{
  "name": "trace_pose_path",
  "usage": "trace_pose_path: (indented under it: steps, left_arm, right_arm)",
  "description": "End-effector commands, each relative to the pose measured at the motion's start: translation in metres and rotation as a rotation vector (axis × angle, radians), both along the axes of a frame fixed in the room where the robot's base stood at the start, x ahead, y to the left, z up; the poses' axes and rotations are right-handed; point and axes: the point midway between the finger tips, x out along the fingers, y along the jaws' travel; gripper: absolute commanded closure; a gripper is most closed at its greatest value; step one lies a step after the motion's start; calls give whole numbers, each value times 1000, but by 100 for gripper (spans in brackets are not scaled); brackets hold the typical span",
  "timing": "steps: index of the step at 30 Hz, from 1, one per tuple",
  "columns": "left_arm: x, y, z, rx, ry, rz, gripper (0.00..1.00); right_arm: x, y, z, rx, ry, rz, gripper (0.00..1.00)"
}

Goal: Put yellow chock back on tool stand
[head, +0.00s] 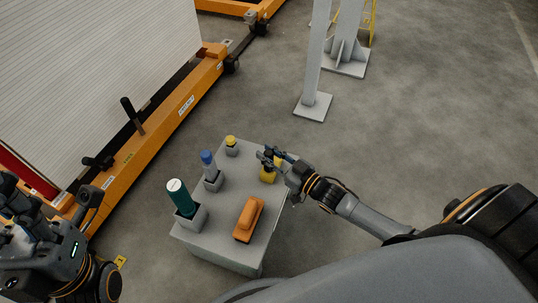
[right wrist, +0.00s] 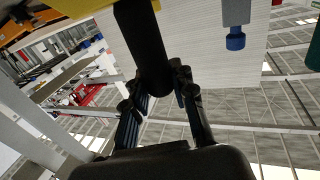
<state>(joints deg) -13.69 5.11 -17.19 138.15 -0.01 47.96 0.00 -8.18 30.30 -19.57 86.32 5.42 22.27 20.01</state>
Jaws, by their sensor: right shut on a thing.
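The yellow chock (head: 268,176) is at my right gripper (head: 270,158), over the far right part of the grey tool stand (head: 222,222) in the head view. The gripper is shut on its black handle (right wrist: 145,45), which stands between the fingers in the right wrist view. The chock's yellow body (right wrist: 75,8) shows at the top edge of that view. I cannot tell whether the chock touches the stand top. My left arm's end (head: 45,235) is at the lower left of the head view, left of the stand; its finger opening is unclear.
The stand holds a green cylinder (head: 180,198), a blue-topped tool (head: 207,160), a yellow-topped tool (head: 231,142) and an orange object (head: 249,219). An orange gantry beam (head: 165,120) runs along the left. A grey post base (head: 314,106) stands behind. Open floor lies right.

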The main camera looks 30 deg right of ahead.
Motion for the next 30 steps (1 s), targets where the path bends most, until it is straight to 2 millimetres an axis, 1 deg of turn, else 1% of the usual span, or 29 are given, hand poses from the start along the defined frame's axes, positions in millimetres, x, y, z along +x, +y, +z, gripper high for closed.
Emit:
trace_pose_path:
  steps: [4,5,6,8,16,19,23,25,30]
  left_arm:
    - [0,0,-1,0,-2,0,54]
    - [0,0,0,1,-4,0,54]
    - [0,0,1,1,-4,0,54]
    - [0,0,1,1,-4,0,54]
    - [0,0,1,1,-4,0,54]
    - [0,0,4,0,-6,0,54]
    - [-2,0,7,-3,-1,-1,54]
    - [-2,1,-3,-2,42,-1,54]
    - [-6,2,-3,-5,69,-3,54]
  right_arm:
    - [0,0,-2,1,-3,0,100]
    - [0,0,-3,0,0,0,73]
    - [0,0,-2,0,0,0,65]
    - [0,0,-2,0,0,0,53]
    - [0,0,-2,0,1,0,52]
    - [0,0,2,0,0,0,52]
    - [-16,-7,1,-2,6,-1,52]
    - [-29,-13,2,-2,7,-2,52]
    - [-64,-28,2,-1,6,-1,52]
